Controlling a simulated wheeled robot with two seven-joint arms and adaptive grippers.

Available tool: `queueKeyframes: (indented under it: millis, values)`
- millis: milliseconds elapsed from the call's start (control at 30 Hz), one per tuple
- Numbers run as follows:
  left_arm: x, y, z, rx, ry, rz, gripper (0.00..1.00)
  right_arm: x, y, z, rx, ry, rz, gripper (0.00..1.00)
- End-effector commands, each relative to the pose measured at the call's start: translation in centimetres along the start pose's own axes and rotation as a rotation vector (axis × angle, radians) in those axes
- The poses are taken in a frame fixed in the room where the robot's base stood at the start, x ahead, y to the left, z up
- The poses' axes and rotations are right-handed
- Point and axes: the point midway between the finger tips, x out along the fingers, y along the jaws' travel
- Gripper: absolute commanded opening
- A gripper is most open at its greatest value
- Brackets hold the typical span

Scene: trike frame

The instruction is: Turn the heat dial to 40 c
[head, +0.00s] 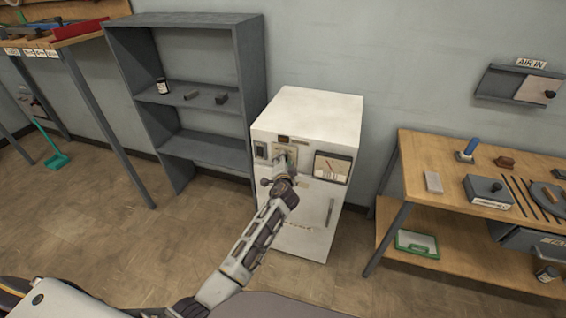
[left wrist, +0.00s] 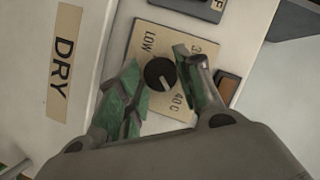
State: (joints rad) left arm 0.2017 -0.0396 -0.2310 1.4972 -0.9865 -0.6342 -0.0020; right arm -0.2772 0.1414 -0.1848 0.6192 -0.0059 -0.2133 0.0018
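The heat dial (left wrist: 159,73) is a black round knob on a beige plate (left wrist: 148,32) lettered LOW, a partly hidden number starting with 3, and 40 C. Its pale pointer mark faces down and slightly right in the left wrist view, roughly toward the 40 C side; exact alignment is unclear. My left gripper (left wrist: 158,58) is open, its green-padded fingers on either side of the dial with visible gaps. In the head view my left gripper (head: 284,168) is at the front of the white cabinet (head: 312,112) and hides the dial. My right gripper is not in view.
The cabinet has a gauge (head: 332,167) right of the dial plate and a DRY label (left wrist: 64,62) in the left wrist view. Grey shelving (head: 188,97) stands to the left. A wooden workbench (head: 425,150) with tools stands to the right.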

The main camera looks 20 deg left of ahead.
Motion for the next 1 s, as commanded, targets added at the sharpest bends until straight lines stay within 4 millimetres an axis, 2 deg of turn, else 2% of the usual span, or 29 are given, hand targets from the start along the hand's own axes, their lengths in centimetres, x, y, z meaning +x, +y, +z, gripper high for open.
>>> queueKeyframes:
  millis: [33,100,133,633,1000]
  values:
    - [0.0,0.2,0.1,0.001,-0.002,0.002,0.44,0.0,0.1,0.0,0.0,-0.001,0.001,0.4]
    - [0.0,0.1,0.1,0.0,-0.001,0.002,0.53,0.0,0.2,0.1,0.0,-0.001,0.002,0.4]
    - [0.0,0.1,0.1,0.0,-0.001,0.001,0.55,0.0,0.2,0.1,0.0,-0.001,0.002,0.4]
    - [-0.4,0.0,0.0,0.0,0.002,-0.001,0.55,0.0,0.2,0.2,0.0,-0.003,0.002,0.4]
    - [-3.4,0.0,0.0,-0.001,0.001,0.0,0.55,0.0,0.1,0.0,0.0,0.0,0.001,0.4]
